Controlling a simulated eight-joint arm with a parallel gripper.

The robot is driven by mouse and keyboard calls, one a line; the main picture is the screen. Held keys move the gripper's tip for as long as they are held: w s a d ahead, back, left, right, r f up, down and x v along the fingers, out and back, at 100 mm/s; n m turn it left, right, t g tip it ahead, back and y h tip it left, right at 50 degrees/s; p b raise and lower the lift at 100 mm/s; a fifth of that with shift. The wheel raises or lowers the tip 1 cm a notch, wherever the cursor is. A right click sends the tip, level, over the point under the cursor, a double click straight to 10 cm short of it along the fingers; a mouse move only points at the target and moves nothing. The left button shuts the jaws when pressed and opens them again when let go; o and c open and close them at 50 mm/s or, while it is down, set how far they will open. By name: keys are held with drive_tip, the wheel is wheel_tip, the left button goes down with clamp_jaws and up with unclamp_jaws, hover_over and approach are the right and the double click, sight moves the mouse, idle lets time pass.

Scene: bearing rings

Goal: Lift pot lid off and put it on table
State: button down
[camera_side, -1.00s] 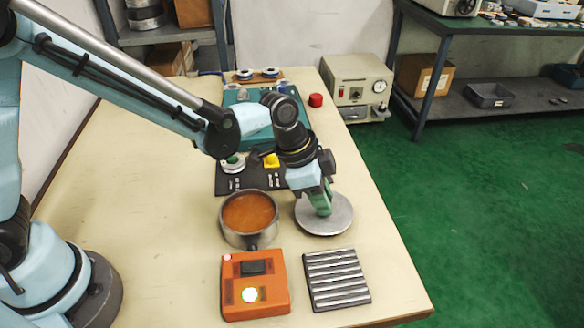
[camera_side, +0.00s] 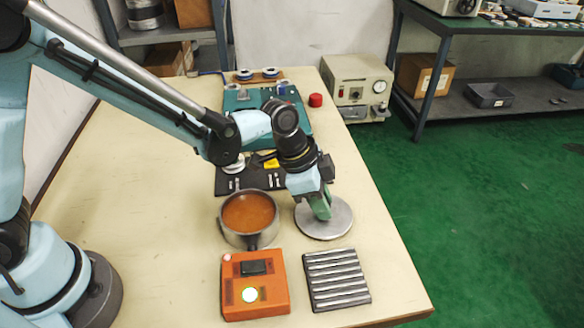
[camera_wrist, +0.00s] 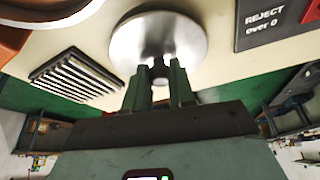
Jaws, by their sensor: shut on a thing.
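The pot lid (camera_side: 338,222) is a round grey metal disc at the right side of the table, to the right of the pot. It also shows in the wrist view (camera_wrist: 190,35), with a dark knob (camera_wrist: 160,72) between my fingertips. My gripper (camera_side: 322,212) is shut on the knob, and the fingers show in the wrist view (camera_wrist: 160,82). The lid looks flat and at or very near the table; I cannot tell if it touches. The pot (camera_side: 234,236) is uncovered and holds orange-brown contents.
An orange box (camera_side: 270,303) and a ribbed grey block (camera_side: 337,280) sit in front of the pot and lid. A dark mat (camera_side: 226,187) with small parts lies behind them. The table's right edge (camera_side: 385,230) is close to the lid.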

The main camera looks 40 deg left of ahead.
drive_tip(key=c, duration=0.9)
unclamp_jaws()
drive_tip(key=shift+o, duration=0.2)
drive_tip(key=shift+r, duration=3.7)
